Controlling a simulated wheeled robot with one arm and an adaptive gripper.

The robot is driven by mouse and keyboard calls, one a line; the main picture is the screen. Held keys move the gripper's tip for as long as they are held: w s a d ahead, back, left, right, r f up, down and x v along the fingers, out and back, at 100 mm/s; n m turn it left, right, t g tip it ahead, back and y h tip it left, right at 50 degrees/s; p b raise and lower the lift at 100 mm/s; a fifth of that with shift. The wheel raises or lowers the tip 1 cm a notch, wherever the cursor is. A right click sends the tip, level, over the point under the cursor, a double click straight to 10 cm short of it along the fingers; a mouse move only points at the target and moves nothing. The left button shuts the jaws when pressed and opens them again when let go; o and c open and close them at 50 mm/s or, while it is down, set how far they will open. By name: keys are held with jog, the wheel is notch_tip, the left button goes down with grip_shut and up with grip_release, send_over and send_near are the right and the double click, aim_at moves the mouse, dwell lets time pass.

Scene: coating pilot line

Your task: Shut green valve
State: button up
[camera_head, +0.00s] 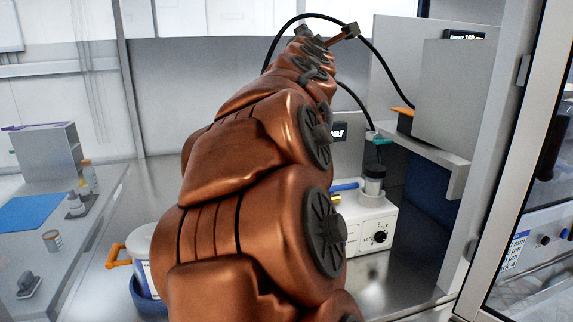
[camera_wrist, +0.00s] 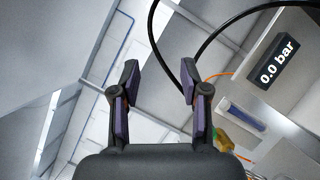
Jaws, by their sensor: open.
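A small teal-green fitting (camera_head: 378,138), possibly the green valve, sits above a grey cylinder on a white unit in the head view. A black hose runs to it. Its handle position is too small to tell. In the wrist view, my gripper (camera_wrist: 160,80) is open, with nothing between its fingers. A partly hidden yellow and green piece (camera_wrist: 222,138) shows beside the right finger; I cannot tell whether it is the valve. In the head view my arm rises through the middle, and its fingers cannot be made out.
A display (camera_wrist: 279,62) reads 0.0 bar. The white unit (camera_head: 362,222) with a black knob stands right of my arm. A grey panel (camera_head: 455,95) and shelf bound the right side. A pot (camera_head: 143,243) with an orange handle stands left. Black hoses loop near my gripper.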

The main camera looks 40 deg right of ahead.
jog(key=s+a+f+m+g+y, duration=0.3)
jog(key=a+f+m, duration=0.1)
jog(key=f, duration=0.7)
jog(key=s+a+f+m+g+y+p, duration=0.1)
jog(key=a+f, duration=0.5)
jog(key=f, duration=0.6)
jog(key=s+a+f+m+g+y+p, duration=0.1)
jog(key=s+a+f+m+g+y, duration=0.3)
jog(key=f, duration=0.7)
jog(key=shift+s+a+f+m+g+y, duration=0.25)
jog(key=shift+s+a+m+y, duration=0.55)
jog(key=shift+m, duration=1.1)
jog(key=shift+s+a+r, duration=0.1)
jog(key=shift+s, duration=0.2)
jog(key=s+a+f+g+y, duration=0.2)
jog(key=s+a+f+g, duration=0.1)
jog(key=s+a+f, duration=0.4)
jog(key=s+a+f+m+g+y, duration=0.1)
jog(key=s+a+f+g+y, duration=0.2)
jog(key=s+a+f, duration=0.4)
jog(key=s+a+g, duration=0.1)
jog(key=s+a, duration=0.4)
jog(key=a, duration=0.1)
jog(key=shift+a+f+m+y, duration=0.15)
jog(key=shift+f+m+y, duration=0.1)
jog(key=shift+m+y, duration=0.05)
